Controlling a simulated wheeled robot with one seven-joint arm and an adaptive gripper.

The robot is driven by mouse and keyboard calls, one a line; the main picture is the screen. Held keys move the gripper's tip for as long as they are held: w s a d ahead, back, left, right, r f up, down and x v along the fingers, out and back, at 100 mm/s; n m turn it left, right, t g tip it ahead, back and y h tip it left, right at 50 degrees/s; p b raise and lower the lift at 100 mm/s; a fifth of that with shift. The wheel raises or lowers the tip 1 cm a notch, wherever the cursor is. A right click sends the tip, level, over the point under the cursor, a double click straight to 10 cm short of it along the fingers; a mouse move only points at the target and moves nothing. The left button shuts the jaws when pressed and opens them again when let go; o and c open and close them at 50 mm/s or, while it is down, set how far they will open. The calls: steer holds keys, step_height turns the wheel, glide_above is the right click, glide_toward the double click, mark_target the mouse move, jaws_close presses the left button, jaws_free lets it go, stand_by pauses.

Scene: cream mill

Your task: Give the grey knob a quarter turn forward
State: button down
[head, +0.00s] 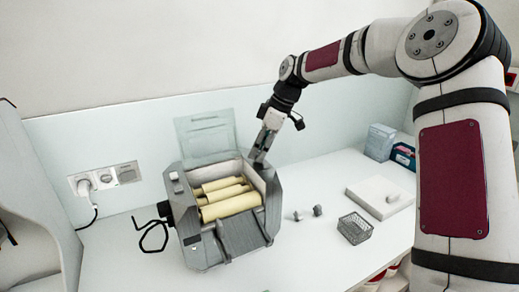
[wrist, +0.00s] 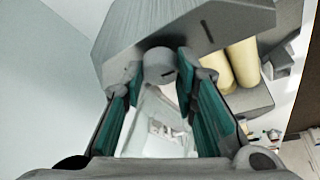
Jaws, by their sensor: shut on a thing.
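The mill (head: 245,238) stands on the white table with its clear lid (head: 208,137) raised and cream rollers (head: 231,206) inside. The grey knob (wrist: 158,63) is on the mill's end plate (wrist: 205,27) in the wrist view, a short round piece with a small dark mark near its lower right. My gripper (wrist: 160,82) is shut on the knob, one fingertip on each side. In the head view my gripper (head: 261,156) reaches down at the mill's far right side. The knob cannot be made out there.
A wire basket (head: 355,229) and two small grey pieces (head: 318,210) lie right of the mill. A white board (head: 377,196) with a small piece on it and boxes (head: 380,141) are farther right.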

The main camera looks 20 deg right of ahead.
steer(key=shift+m, duration=0.3)
steer(key=m+t+h+p, duration=0.1)
steer(key=m, duration=0.2)
steer(key=shift+s+a, duration=0.1)
steer(key=shift+s, duration=0.05)
steer(key=m+t+h, duration=0.1)
steer(key=m, duration=0.3)
steer(key=shift+a, duration=0.1)
steer(key=m+h+b, duration=0.1)
steer(key=m, duration=0.1)
steer(key=m+b, duration=0.1)
steer(key=m, duration=0.2)
steer(key=shift+a+f+t+h, duration=0.1)
steer(key=shift+a+t+h, duration=0.05)
steer(key=shift+t+h, duration=0.25)
steer(key=m+h+b, duration=0.1)
steer(key=m+h, duration=0.1)
steer(key=m, duration=0.2)
steer(key=shift+m+b, duration=0.4)
steer(key=shift+g, duration=0.3)
steer(key=c, duration=1.3)
jaws_free()
